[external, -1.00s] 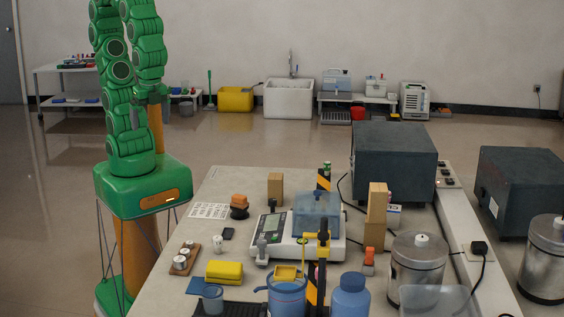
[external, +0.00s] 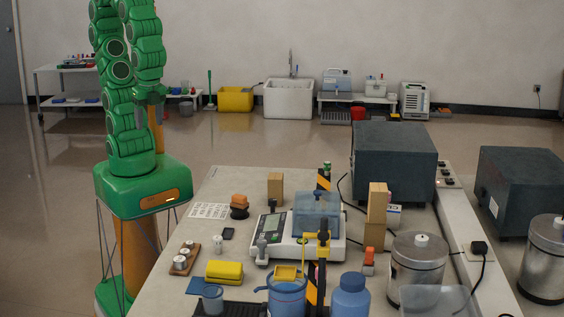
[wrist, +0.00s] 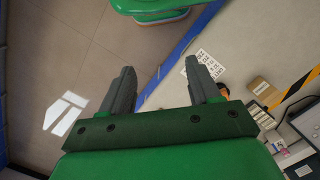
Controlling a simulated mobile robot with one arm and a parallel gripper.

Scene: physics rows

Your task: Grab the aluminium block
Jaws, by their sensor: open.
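My gripper (wrist: 162,70) is open and empty in the wrist view, its two dark fingers apart above the floor and the table's edge. In the external view my gripper (external: 150,95) is at the left, high beside my green arm, well away from the things on the table; its fingers are hard to make out. I cannot single out the aluminium block with certainty. A small pale metallic piece (external: 218,244) stands on the table's left part, left of a small dark item (external: 228,233). Its material is too small to tell.
The table (external: 190,232) holds a balance (external: 285,247), a wooden board with silvery pieces (external: 184,258), a yellow sponge (external: 224,270), wooden blocks (external: 275,186) and blue vessels (external: 349,296).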

